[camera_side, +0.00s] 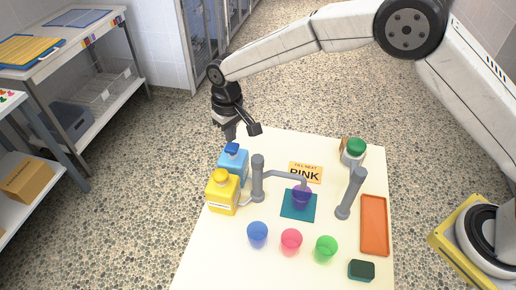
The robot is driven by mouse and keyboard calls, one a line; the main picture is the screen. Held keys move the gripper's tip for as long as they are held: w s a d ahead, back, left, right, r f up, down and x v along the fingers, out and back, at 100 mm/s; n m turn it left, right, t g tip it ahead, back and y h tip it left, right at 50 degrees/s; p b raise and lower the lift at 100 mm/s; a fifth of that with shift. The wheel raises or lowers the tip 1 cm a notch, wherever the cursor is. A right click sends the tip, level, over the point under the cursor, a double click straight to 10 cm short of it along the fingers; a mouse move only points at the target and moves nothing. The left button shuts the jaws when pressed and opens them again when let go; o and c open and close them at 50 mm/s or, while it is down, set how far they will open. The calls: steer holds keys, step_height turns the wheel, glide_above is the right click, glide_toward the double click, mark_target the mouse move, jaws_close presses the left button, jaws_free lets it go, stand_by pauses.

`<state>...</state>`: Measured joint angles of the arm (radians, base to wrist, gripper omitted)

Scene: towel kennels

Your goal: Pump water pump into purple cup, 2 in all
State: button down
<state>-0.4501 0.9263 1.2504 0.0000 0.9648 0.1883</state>
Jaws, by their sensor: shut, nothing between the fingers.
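The purple cup (302,199) stands on a teal square mat (290,211) in the middle of the table, under the end of a grey spout arm. A blue pump bottle (233,165) with a dark blue top stands at the back left. A yellow bottle (222,196) with a yellow top stands just in front of it. No label naming water is readable. My gripper (231,137) is shut and points down just above the blue bottle's top. I cannot tell whether it touches the top. The cup's contents cannot be made out.
A grey post (258,180) carries the spout arm; another grey post (350,194) leans at right. Blue (257,234), pink (291,241) and green (326,248) cups stand in front.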

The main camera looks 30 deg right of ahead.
mark_target(232, 146)
steer(key=shift+f, duration=1.8)
steer(key=shift+r, duration=1.8)
steer(key=shift+f, duration=1.6)
steer(key=shift+r, duration=1.6)
steer(key=shift+r, duration=3)
